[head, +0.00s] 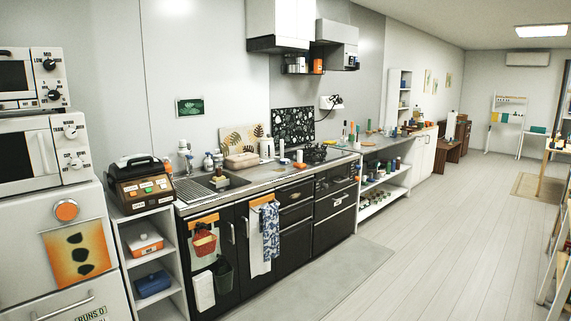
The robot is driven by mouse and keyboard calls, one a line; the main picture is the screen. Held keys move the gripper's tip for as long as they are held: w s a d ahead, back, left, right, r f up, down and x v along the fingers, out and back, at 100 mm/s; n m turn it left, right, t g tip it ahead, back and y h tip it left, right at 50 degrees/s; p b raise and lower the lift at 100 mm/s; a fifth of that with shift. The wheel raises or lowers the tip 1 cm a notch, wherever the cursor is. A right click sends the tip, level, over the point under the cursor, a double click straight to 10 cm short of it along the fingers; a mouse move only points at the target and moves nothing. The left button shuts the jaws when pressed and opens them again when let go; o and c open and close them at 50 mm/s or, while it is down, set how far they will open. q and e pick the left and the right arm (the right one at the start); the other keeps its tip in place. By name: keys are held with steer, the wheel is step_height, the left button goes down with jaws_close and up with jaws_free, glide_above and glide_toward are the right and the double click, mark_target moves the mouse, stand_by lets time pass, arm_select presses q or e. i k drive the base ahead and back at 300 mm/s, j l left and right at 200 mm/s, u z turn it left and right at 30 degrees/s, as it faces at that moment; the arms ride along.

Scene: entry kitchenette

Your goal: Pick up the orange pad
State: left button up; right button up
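Several orange things show in the head view, and I cannot tell for sure which is the orange pad. A flat orange sheet with dark blotches (80,256) is on the front of the white appliance at the left. A round orange disc (66,209) is just above it. A red-orange item (204,243) hangs on a black cabinet door under the sink. A small orange item (299,165) is on the counter near the stove. Neither of my grippers is in view.
Stacked microwaves (42,150) stand above the white appliance. A white shelf unit (117,245) holds an orange box (146,245) and a blue box (152,284). The counter (205,202) runs back along the wall.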

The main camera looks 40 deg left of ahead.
mark_target(299, 164)
steer(key=i+j+u, duration=0.3)
steer(key=i, duration=0.65)
steer(key=i+u, duration=0.35)
steer(key=i, duration=0.6)
